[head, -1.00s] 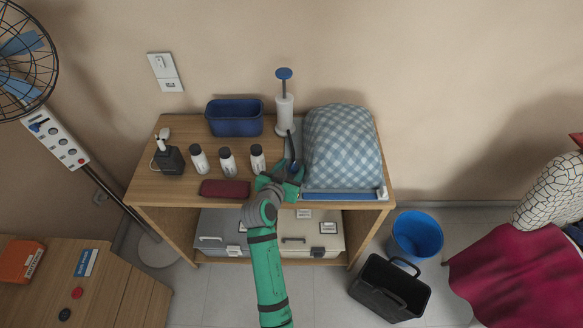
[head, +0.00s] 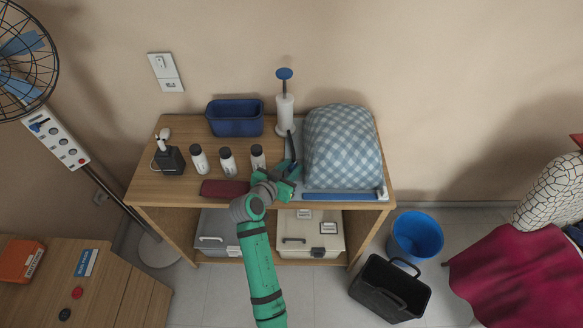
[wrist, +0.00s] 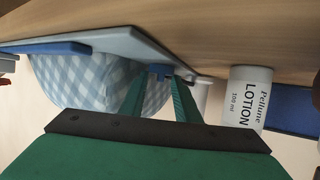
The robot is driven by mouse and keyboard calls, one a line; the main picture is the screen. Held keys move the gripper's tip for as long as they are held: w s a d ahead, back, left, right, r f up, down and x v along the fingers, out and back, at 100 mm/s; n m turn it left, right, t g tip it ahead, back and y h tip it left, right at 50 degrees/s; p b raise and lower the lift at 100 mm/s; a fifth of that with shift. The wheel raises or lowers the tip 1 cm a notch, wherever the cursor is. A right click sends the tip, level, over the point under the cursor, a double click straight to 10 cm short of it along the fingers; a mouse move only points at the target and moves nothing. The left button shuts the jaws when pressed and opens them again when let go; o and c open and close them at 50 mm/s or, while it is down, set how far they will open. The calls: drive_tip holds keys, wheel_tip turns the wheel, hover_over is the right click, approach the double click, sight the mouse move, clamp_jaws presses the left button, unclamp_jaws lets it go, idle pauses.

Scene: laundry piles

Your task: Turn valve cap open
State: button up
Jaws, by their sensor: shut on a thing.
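A small blue cap (wrist: 160,70) shows between the fingertips of my gripper (wrist: 162,78) in the wrist view, at the edge of a pale grey base plate (wrist: 120,40). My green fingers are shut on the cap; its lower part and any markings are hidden. In the head view my gripper (head: 289,181) is at the front left corner of the blue gingham-covered bulky object (head: 343,148). A dark curved lever-like piece (head: 291,146) stands just behind the gripper. How far the cap is turned cannot be told.
A white stand with a blue top (head: 285,112) and a blue bin (head: 235,117) are behind. Boxes (head: 311,232) fill the shelf below.

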drive_tip(key=o, duration=1)
drive_tip(key=v, duration=1.1)
drive_tip(key=shift+w+d+f, duration=0.1)
drive_tip(key=shift+w+d, duration=0.1)
drive_tip(key=shift+d, duration=0.05)
drive_tip(key=c, duration=0.8)
drive_tip(key=d+g+y, duration=0.1)
drive_tip(key=d, duration=0.1)
drive_tip(key=w+d+g+y, duration=0.1)
drive_tip(key=d, duration=0.1)
drive_tip(key=w+d+f+m+g+y, duration=0.1)
drive_tip(key=d, duration=0.1)
drive_tip(key=shift+w+d+g+y, duration=0.1)
drive_tip(key=shift+g+y, duration=0.3)
clamp_jaws()
wheel_tip(320, 180, up, 6)
drive_tip(key=s+d+n+g+y, duration=0.1)
drive_tip(key=d+n+y, duration=0.15)
drive_tip(key=y, duration=0.25)
drive_tip(key=x, duration=0.9)
drive_tip(key=shift+s+a+f, duration=0.1)
drive_tip(key=shift+a+f, duration=0.05)
drive_tip(key=shift+f, duration=0.25)
